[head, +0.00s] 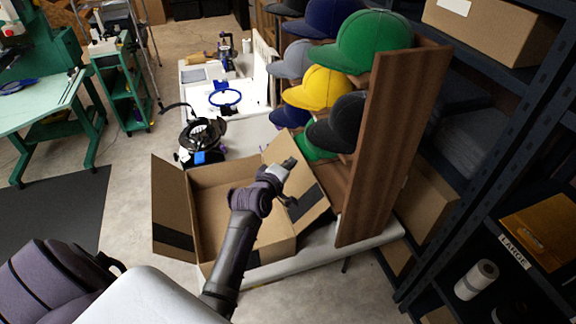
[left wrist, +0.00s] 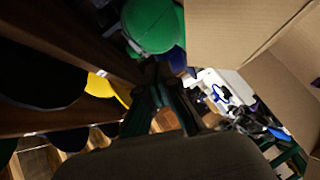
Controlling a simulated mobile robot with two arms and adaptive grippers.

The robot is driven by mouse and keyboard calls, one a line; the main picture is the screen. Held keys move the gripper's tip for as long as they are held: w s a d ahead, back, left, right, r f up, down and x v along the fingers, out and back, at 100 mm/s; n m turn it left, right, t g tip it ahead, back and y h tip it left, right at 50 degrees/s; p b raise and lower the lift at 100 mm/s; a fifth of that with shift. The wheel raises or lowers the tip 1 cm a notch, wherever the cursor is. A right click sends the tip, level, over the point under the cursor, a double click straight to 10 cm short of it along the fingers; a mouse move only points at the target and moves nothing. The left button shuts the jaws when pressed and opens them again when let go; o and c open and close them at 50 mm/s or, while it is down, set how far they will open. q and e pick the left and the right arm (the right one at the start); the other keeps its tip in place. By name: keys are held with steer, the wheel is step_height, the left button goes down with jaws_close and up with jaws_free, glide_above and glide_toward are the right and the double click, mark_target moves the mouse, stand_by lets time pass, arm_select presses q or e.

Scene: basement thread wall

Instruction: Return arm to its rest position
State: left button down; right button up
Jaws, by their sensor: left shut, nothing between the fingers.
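My left arm reaches up from the bottom of the head view, over the open cardboard box (head: 220,190). Its gripper (head: 288,168) is shut and empty, above the box's right flap and left of the cap rack. In the left wrist view the gripper (left wrist: 157,72) shows with its fingers together and nothing between them. A green cap (left wrist: 152,25) and a yellow cap (left wrist: 106,86) appear beyond it there, with box cardboard (left wrist: 235,30) at upper right. My right gripper is not in view.
A wooden rack (head: 375,150) holds several caps, including a green one (head: 360,42) and a yellow one (head: 318,88). Dark metal shelving (head: 490,190) stands at right. A green cart (head: 122,95) and workbench (head: 35,105) stand at left.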

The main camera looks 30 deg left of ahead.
arm_select(q)
steer(key=s+d+f+m+g+h, duration=0.15)
steer(key=s+d+m+g, duration=0.35)
steer(key=s, duration=0.7)
steer(key=s+d+f+m+g, duration=0.2)
steer(key=s+d+f+m, duration=0.15)
steer(key=s+m, duration=0.55)
steer(key=s+d+f+m+g, duration=0.1)
steer(key=s+d+m+g, duration=0.35)
steer(key=s, duration=0.95)
step_height(320, 180, down, 30)
steer(key=s+g+b, duration=0.1)
steer(key=s+b, duration=0.1)
steer(key=b, duration=0.1)
steer(key=s+a+f+g+b, duration=0.1)
steer(key=s+a+f+b, duration=0.1)
steer(key=s+f, duration=1.4)
step_height(320, 180, down, 2)
steer(key=shift+a+f+b, duration=0.1)
steer(key=shift+a+b, duration=0.25)
steer(key=shift+a, duration=0.1)
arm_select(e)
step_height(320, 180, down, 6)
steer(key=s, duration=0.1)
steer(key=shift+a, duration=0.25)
